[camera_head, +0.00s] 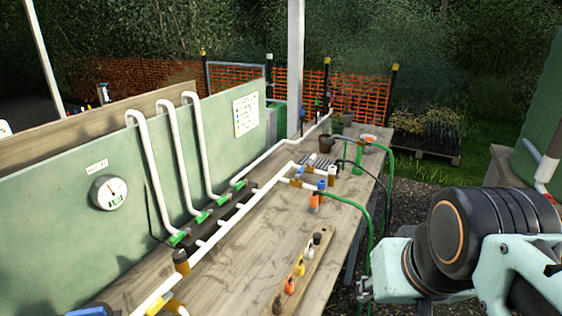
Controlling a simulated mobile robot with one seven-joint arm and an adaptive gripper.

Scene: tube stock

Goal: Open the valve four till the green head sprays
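White pipes run along the wooden bench, with green fittings at the feet of three bent pipes: a near one (178,238), a middle one (202,217) and a far one (238,184). A green upright piece (358,168) stands near the bench's right edge. I cannot read any valve number or tell which part is valve four or the green head. No spray shows. My arm is at the lower right, beyond the bench edge; my gripper's fingers do not show.
A round gauge (109,192) and a paper sheet (246,114) are on the green panel (60,205). Several small coloured pieces stand on a wooden strip (312,262) at the bench's front. Green hoses (384,205) hang over its right edge. Gravel lies to the right.

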